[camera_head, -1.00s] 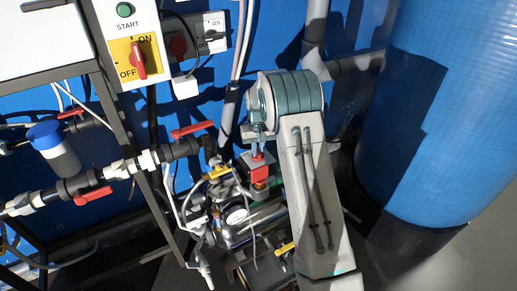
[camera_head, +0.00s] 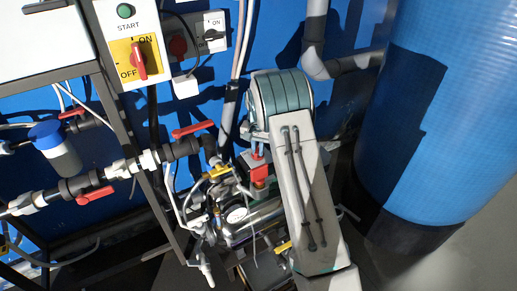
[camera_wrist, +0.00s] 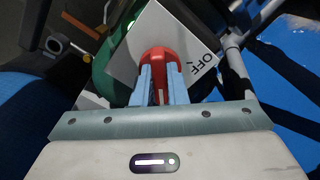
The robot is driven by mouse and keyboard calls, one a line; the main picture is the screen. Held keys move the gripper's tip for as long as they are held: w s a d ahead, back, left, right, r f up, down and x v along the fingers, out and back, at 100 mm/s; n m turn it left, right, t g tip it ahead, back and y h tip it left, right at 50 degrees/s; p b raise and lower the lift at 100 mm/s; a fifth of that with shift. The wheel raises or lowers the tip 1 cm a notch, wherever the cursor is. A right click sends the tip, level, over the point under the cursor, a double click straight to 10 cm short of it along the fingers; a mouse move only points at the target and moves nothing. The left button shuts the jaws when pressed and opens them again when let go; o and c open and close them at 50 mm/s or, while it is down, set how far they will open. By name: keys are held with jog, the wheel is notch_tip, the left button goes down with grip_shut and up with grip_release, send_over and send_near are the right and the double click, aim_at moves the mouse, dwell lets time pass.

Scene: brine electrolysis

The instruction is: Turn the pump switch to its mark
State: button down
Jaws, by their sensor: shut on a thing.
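The pump switch is a red knob (camera_wrist: 158,56) on a pale square plate (camera_wrist: 190,45) with OFF printed at its right side, in the wrist view. My gripper (camera_wrist: 160,76) is shut on the knob, with one blue-grey finger on each side of it and red showing between them. In the head view, red parts at the pump switch (camera_head: 259,173) show just below my wrist, and my arm hides much of the rest.
A yellow panel with a red ON/OFF switch (camera_head: 138,60) and a grey box with another switch (camera_head: 211,34) are at upper left. Pipes with red-handled valves (camera_head: 193,129) run left of my arm. A large blue tank (camera_head: 425,120) stands close on the right.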

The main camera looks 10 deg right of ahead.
aim_at(258, 148)
jog(key=shift+w+r, duration=0.1)
jog(key=c, duration=1.4)
grip_release()
jog(key=shift+c, duration=0.2)
notch_tip(258, 148, up, 14)
jog(key=p, duration=0.1)
